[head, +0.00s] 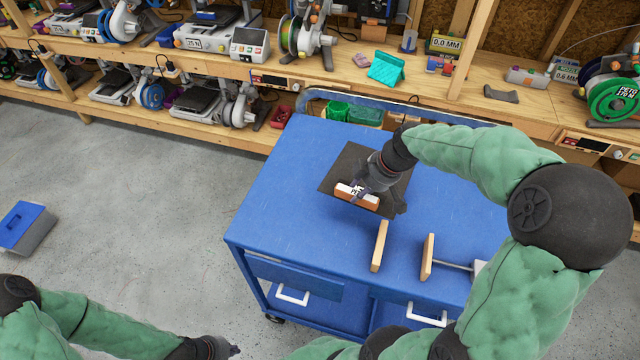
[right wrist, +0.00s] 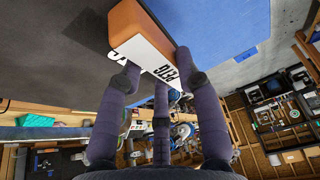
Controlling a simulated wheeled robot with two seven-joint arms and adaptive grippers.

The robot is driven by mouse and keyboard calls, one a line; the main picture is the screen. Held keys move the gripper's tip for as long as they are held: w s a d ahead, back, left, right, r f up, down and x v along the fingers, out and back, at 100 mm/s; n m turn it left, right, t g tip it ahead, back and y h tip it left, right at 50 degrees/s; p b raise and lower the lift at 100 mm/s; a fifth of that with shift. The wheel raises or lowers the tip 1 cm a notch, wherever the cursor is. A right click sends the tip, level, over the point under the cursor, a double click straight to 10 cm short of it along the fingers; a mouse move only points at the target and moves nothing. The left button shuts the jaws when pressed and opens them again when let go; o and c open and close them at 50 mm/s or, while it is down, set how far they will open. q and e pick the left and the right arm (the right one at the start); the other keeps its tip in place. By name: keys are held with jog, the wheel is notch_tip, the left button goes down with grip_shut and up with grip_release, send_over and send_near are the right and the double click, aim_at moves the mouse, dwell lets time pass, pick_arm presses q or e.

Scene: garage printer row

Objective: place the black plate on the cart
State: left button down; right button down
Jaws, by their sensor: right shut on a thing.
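The black plate (head: 344,166) is over the blue top of the cart (head: 290,190), near its middle. It has an orange grip block with a white PETG label (head: 357,197) at its near edge. My right gripper (head: 362,188) is shut on this block. In the right wrist view, the fingers (right wrist: 157,88) close around the orange block (right wrist: 150,38), and the dark plate (right wrist: 55,50) fills the upper left. I cannot tell whether the plate touches the cart top. My left gripper (head: 225,347) is at the bottom edge, away from the cart; its fingers are too small to read.
Two wooden blocks (head: 379,246) (head: 428,257) stand at the cart's near side. Green bins (head: 352,112) sit behind the cart's far rail. Shelves with printers and spools (head: 170,65) run along the back. A blue dustpan-like object (head: 24,226) lies on the floor at left.

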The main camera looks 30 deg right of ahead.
jog(key=shift+s+d+r+n+y, duration=0.15)
jog(key=shift+s+d+r+n, duration=0.3)
jog(key=shift+r, duration=0.1)
jog(key=shift+s+d+r+n+y, duration=0.15)
jog(key=shift+s+d+r+n, duration=0.2)
jog(key=shift+s+r, duration=0.15)
jog(key=shift+r+g, duration=0.1)
jog(key=shift+g, duration=0.2)
jog(key=w+a+f, duration=0.2)
jog(key=a, duration=0.1)
jog(key=w+a+f+b, duration=0.1)
jog(key=w+a+f, duration=0.1)
jog(key=a+f, duration=0.1)
jog(key=w+a+f, duration=0.2)
jog(key=a+f, duration=0.1)
jog(key=a, duration=0.1)
jog(key=shift+w+a+f+b, duration=0.1)
jog(key=shift+w+a+b, duration=0.15)
jog(key=shift+w+b, duration=0.1)
jog(key=shift+w+a+f, duration=0.3)
jog(key=shift+a+f, duration=0.1)
jog(key=shift+f, duration=0.15)
notch_tip(320, 180, down, 4)
jog(key=shift+w+a+r+b, duration=0.15)
jog(key=shift+b, duration=0.35)
jog(key=shift+r, duration=0.1)
